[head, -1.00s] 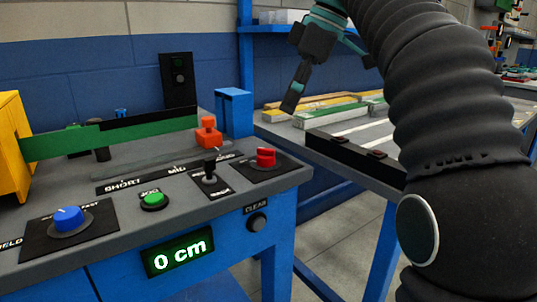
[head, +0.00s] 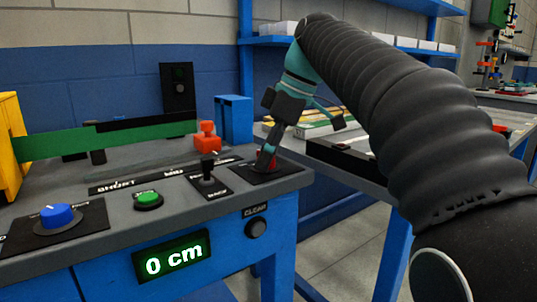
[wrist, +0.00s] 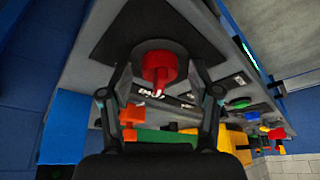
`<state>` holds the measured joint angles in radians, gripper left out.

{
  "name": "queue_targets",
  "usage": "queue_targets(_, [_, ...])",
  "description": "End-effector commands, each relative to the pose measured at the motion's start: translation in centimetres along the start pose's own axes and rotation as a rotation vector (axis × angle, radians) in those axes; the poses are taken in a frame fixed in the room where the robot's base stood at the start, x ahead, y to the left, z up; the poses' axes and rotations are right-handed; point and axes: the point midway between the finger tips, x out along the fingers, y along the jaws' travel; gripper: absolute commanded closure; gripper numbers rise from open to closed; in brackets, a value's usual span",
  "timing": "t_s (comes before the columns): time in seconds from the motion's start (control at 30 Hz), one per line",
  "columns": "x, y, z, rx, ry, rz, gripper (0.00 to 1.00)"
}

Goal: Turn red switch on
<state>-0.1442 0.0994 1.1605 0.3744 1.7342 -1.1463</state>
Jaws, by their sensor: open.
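The red switch (wrist: 159,70) is a red knob on a round grey base with a black plate, near the right corner of the grey bench top. In the head view the red switch (head: 266,158) is mostly hidden behind a finger of my gripper (head: 304,143). In the wrist view my gripper (wrist: 160,82) is open, with one finger on each side of the knob. I cannot tell whether a finger touches it.
Beside the switch are a black lever (head: 208,170), a green button (head: 148,199) and a blue knob (head: 57,215). An orange-red block (head: 207,136) and a blue post (head: 234,119) stand behind. A display (head: 172,258) reads 0 cm. Another table (head: 352,165) stands to the right.

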Motion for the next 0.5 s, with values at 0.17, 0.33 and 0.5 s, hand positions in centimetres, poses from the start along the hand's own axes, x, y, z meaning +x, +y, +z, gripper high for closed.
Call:
queue_targets(0.17, [-0.03,-0.01,-0.01,0.0,0.0,0.0,0.58])
queue_targets(0.33, [-0.02,-0.01,0.0,0.0,0.0,0.0,0.97])
queue_targets(0.5, [-0.02,-0.02,-0.01,0.004,0.0,0.001,0.97])
